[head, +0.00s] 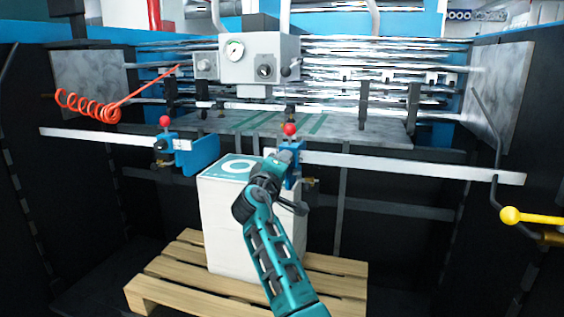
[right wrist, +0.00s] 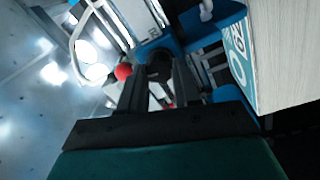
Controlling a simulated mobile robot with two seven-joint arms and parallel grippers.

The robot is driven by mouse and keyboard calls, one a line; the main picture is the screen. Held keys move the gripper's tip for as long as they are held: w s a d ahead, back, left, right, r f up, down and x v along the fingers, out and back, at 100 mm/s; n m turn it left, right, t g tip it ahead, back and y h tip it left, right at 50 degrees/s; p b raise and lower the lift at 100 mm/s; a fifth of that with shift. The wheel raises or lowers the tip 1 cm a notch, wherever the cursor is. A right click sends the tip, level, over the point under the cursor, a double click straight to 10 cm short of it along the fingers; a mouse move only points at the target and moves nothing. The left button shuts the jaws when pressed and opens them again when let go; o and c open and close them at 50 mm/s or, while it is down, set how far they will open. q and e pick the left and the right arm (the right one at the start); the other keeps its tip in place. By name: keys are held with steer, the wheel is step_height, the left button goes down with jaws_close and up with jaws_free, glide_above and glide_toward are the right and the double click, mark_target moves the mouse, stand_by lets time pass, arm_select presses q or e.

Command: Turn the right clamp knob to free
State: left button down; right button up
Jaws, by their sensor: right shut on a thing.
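The right clamp (head: 292,170) is a blue block with a red ball (head: 289,129) on top, mounted on the pale horizontal rail. My teal right arm reaches up from below, and my right gripper (head: 278,163) is at the front of this clamp. The gripper and wrist cover the clamp's knob in the head view. In the right wrist view my dark fingers (right wrist: 160,85) are shut on the black clamp knob (right wrist: 159,62), with the red ball (right wrist: 123,71) just left of it. The knob's angle cannot be made out. My left gripper is not in view.
A left clamp (head: 185,152) with its own red ball sits on the rail (head: 400,166). A white stack (head: 222,225) stands on a wooden pallet (head: 170,281) just below my gripper. A yellow-knobbed lever (head: 511,216) is at the far right; a gauge box (head: 258,58) is above.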

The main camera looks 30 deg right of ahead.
steer(key=shift+n, duration=1)
steer(key=o, duration=1.1)
steer(key=shift+c, duration=0.2)
steer(key=shift+a, duration=0.1)
steer(key=b+v, duration=0.1)
steer(key=v, duration=1.1)
steer(key=shift+s+a, duration=0.2)
steer(key=shift+s, duration=0.15)
steer(key=shift+f, duration=0.1)
